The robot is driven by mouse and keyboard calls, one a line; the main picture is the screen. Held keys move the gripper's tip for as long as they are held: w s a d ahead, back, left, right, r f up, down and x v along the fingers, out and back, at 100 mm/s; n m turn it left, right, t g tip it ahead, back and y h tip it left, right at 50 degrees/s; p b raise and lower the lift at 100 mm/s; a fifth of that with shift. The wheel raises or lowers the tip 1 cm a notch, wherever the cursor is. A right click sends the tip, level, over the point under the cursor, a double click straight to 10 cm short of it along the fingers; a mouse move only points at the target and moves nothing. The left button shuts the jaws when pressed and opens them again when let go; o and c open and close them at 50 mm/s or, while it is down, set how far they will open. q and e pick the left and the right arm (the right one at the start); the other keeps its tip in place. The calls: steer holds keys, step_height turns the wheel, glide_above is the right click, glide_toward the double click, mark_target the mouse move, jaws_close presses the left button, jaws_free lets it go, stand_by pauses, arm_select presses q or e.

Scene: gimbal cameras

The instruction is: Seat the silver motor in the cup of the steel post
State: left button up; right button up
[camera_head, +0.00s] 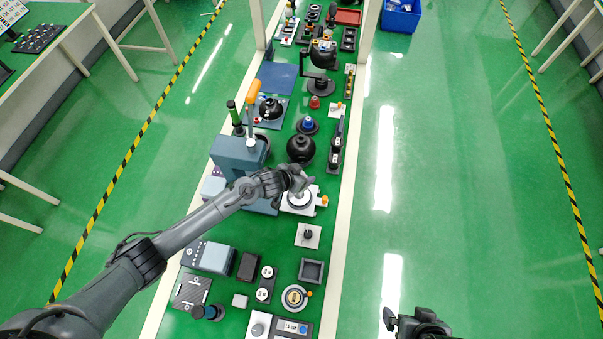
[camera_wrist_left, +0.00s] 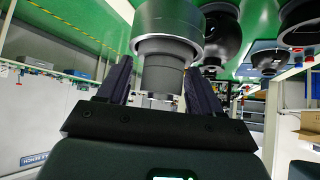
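My left gripper (camera_head: 303,181) is over a white plate (camera_head: 312,211) with a round ring on it, at mid-bench. In the left wrist view, the same gripper (camera_wrist_left: 160,85) has its two dark fingers apart, one on each side of a grey metal cylinder (camera_wrist_left: 163,75). A gap shows at the left finger. The cylinder joins a wider silver-rimmed round part (camera_wrist_left: 168,45). I cannot tell for sure which of these is the motor and which is the post's cup. The hand hides part of them in the head view. My right gripper (camera_head: 402,323) is at the bottom edge, away from the bench.
A blue-grey block (camera_head: 235,155) with an orange-handled lever stands left of the hand. A black sphere (camera_head: 301,148) sits just beyond it. A small plate with a dark post (camera_head: 308,235) lies nearer. Several boxes and fixtures crowd the narrow bench.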

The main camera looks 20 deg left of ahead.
arm_select(q)
steer(key=shift+o, duration=1)
steer(key=shift+s+a+r, duration=0.1)
steer(key=shift+s+r, duration=0.05)
steer(key=shift+s, duration=0.05)
steer(key=v, duration=1)
steer(key=shift+p, duration=0.35)
steer(key=shift+s, duration=0.15)
